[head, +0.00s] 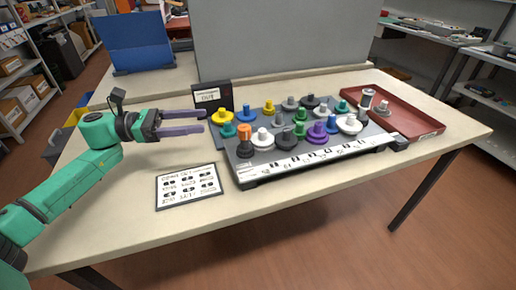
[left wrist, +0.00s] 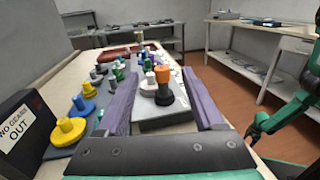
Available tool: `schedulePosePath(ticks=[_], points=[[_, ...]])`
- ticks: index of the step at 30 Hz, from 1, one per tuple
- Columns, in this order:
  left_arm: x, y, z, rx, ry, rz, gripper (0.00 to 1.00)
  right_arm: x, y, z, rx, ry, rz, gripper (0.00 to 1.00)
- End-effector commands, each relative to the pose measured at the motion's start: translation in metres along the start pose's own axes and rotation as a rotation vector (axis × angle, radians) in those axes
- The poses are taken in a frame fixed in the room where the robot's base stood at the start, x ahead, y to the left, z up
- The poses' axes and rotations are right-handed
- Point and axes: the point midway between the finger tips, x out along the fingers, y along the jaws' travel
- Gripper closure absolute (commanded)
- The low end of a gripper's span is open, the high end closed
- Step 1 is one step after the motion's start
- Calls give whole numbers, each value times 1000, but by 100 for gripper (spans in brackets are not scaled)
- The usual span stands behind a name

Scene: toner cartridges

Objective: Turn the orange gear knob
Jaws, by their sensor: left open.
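The orange gear knob (head: 244,132) stands upright near the front left corner of the grey gear board (head: 248,178). My left gripper (head: 204,121) is open and empty, to the left of the knob and apart from it. Its purple fingers point right, toward the board. My right gripper does not show in the head view; in the left wrist view only part of a green arm of mine shows at the right.
Several coloured gears crowd the board, with a white gear (head: 262,138) and a yellow gear (head: 221,116) close to the orange knob. A black "OUT" sign (head: 212,97) stands behind. A printed card (head: 188,187) lies in front. A red tray (head: 415,121) is at the right.

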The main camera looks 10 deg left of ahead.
Motion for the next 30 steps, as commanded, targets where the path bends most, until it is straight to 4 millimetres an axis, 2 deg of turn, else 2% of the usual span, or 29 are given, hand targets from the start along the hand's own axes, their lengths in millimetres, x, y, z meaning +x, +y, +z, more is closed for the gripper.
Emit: schedulePosePath(ticks=[1, 4, 8, 11, 15, 21, 24, 30], points=[[0, 0, -33, 0, 0, 0, 31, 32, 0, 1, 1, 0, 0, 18], [0, 0, -48, 0, 0, 0, 31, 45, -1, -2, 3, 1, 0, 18], [7, 0, -42, -1, -2, 0, 31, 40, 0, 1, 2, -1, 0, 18], [24, 0, -38, -1, -4, -3, 31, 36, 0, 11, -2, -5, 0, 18], [60, -1, -36, 1, -5, -4, 31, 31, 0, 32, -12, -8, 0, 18], [113, 0, -37, 0, -5, -3, 31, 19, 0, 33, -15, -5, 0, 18], [132, 0, -38, -1, -3, -1, 31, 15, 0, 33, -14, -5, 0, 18], [146, 0, -42, -1, 0, 1, 31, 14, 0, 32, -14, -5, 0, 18]])
